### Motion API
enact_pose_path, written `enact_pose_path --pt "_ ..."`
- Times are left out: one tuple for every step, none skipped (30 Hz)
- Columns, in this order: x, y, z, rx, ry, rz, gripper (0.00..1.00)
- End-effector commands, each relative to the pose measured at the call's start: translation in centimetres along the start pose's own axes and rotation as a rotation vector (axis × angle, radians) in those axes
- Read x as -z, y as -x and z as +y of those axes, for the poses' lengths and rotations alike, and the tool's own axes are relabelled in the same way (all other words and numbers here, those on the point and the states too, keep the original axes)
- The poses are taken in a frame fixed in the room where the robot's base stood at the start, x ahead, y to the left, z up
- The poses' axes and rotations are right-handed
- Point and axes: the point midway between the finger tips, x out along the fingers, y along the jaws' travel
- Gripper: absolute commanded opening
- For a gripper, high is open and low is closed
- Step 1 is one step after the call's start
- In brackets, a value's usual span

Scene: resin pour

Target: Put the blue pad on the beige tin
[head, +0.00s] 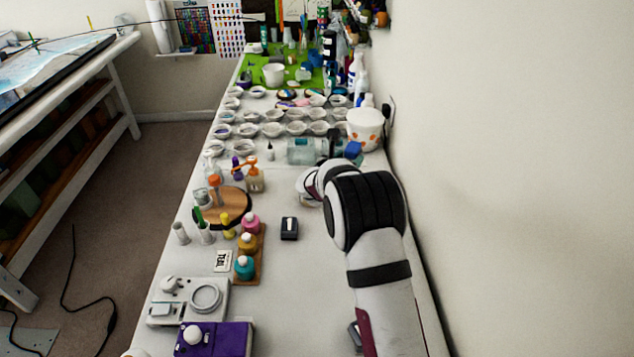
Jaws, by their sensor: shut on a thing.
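My white arm reaches up the right side of the table in the head view and bends toward the middle. Its far end hides my gripper, so neither the fingers nor anything between them shows. A small dark, bluish block (289,228) with a white mark lies on the table left of the arm; I cannot tell whether it is the blue pad. A cream round thing (135,352) is cut off at the bottom left edge; I cannot tell whether it is the beige tin.
A wooden rack (259,268) with several colored bottles stands left of the block. A round wooden board (236,211), a grey device (188,302) and a purple box (213,339) are on the left. Several small cups fill the back. The table between rack and arm is mostly clear.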

Motion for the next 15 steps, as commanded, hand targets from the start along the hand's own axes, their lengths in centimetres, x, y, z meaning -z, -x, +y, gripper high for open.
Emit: enact_pose_path --pt "-0.3 1.0 -0.3 -0.016 0.006 0.005 0.0" --pt "-0.3 1.4 -0.4 -0.025 0.009 0.008 0.0" --pt "-0.1 1.8 -0.2 -0.034 0.012 0.011 0.0" --pt "0.2 1.9 0.2 -0.038 0.013 0.013 0.0" --pt "0.6 1.9 0.9 -0.041 0.015 0.014 0.0" --pt "1.3 1.8 2.0 -0.042 0.016 0.016 0.0" --pt "1.9 1.5 3.0 -0.043 0.016 0.015 0.0" --pt "2.5 1.4 4.0 -0.043 0.016 0.016 0.0" --pt "3.2 1.1 5.3 -0.042 0.016 0.015 0.0" --pt "3.8 0.9 6.2 -0.042 0.015 0.015 0.0" --pt "4.3 0.8 7.2 -0.042 0.014 0.015 0.0" --pt "4.9 0.5 8.2 -0.04 0.014 0.015 0.0" --pt "5.3 0.5 8.9 -0.041 0.015 0.014 0.0" --pt "5.6 0.3 9.5 -0.04 0.014 0.014 0.0" --pt "6.0 0.2 10.1 -0.039 0.013 0.014 0.0"
